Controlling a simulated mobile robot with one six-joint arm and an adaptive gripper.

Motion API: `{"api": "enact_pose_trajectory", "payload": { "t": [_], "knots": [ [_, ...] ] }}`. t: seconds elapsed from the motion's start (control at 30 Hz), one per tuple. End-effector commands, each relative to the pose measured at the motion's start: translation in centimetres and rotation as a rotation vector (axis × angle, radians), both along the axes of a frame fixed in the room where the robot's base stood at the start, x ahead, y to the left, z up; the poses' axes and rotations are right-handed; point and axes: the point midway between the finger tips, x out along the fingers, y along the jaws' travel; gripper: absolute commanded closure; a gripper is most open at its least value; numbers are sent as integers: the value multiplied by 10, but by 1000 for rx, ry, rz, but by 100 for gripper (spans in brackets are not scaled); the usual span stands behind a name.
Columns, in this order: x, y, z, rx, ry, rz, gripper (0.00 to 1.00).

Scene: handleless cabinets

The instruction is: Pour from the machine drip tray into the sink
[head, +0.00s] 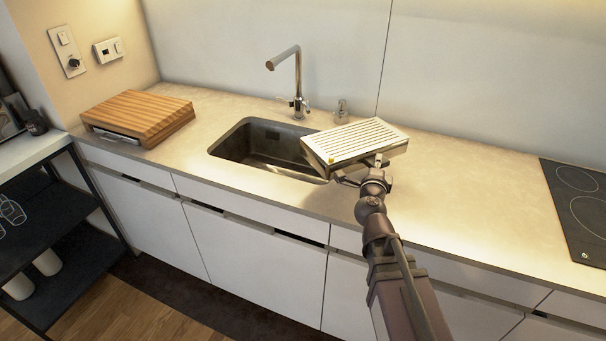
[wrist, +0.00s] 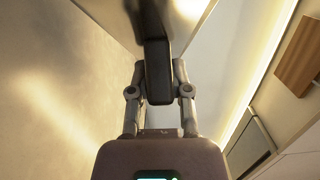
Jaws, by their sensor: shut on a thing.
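The machine drip tray (head: 362,138) is a shallow box with a pale slatted top and a small yellow spot at its near left corner. My gripper (head: 376,165) is shut on its near right side and holds it above the counter. The tray looks slightly tilted, and its left end overlaps the right part of the sink in the head view. The sink (head: 240,140) is a dark rectangular basin set in the counter; its right end is hidden by the tray. In the wrist view my gripper (wrist: 158,85) shows with part of the tray (wrist: 112,20) beyond it. The tray's inside is hidden.
A tall faucet (head: 298,75) stands behind the sink, with a small soap dispenser (head: 341,110) to its right. A wooden block (head: 140,112) lies on the left counter. A black cooktop (head: 580,205) is at far right. The counter between is clear.

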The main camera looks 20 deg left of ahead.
Motion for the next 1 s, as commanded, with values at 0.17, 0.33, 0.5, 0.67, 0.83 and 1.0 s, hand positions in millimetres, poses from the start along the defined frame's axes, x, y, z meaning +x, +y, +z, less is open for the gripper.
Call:
{"api": "enact_pose_trajectory", "payload": {
  "t": [0.17, 0.33, 0.5, 0.67, 0.83, 1.0],
  "knots": [
    [0, 0, -11, 4, 1, 96, 100],
    [-1, 2, -18, 6, 0, 190, 100],
    [-5, 3, -26, 10, 0, 284, 100],
    [-10, 4, -32, 12, -1, 371, 100],
    [-17, 4, -40, 14, -3, 464, 100],
    [-26, 3, -46, 17, -6, 558, 100]
  ]
}}
